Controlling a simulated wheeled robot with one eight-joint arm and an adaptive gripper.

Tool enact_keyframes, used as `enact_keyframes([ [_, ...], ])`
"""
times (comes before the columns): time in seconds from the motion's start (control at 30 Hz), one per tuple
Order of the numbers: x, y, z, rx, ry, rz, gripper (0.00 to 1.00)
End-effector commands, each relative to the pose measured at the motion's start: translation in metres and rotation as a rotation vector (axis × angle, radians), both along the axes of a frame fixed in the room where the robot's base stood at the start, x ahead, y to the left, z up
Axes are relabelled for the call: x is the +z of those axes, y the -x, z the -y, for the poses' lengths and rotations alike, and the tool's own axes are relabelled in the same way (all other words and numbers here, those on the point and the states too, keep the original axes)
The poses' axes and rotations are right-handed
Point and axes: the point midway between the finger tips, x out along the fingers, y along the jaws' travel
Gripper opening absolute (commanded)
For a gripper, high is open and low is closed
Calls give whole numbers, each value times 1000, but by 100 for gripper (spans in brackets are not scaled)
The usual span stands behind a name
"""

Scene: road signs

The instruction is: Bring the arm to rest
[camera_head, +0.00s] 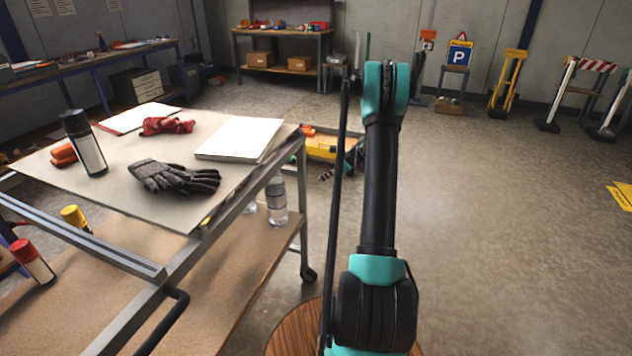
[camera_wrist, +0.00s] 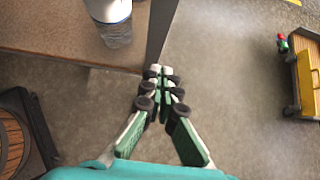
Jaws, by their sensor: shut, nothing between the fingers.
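My gripper (camera_wrist: 162,72) shows in the wrist view with its fingertips together and nothing between them. It hangs over the grey floor beside the edge of the cart's lower shelf (camera_wrist: 60,35). In the head view my arm, black and teal, stands in the middle of the picture, to the right of the cart (camera_head: 215,240). My gripper is not visible in the head view.
The cart's top holds gloves (camera_head: 172,177), a black spray can (camera_head: 86,146) and a white pad (camera_head: 240,138). Bottles (camera_head: 277,203) stand on its lower shelf. A yellow toolbox (camera_head: 325,147) lies beyond it. Signs stand along the back wall. The right floor is mostly clear.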

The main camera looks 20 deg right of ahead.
Motion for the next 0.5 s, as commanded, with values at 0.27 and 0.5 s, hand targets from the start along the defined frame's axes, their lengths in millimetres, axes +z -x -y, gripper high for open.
enact_keyframes([
  [0.27, 36, 22, 31, -4, 0, -1, 0],
  [0.5, 46, 29, 40, -1, 1, -2, 0],
])
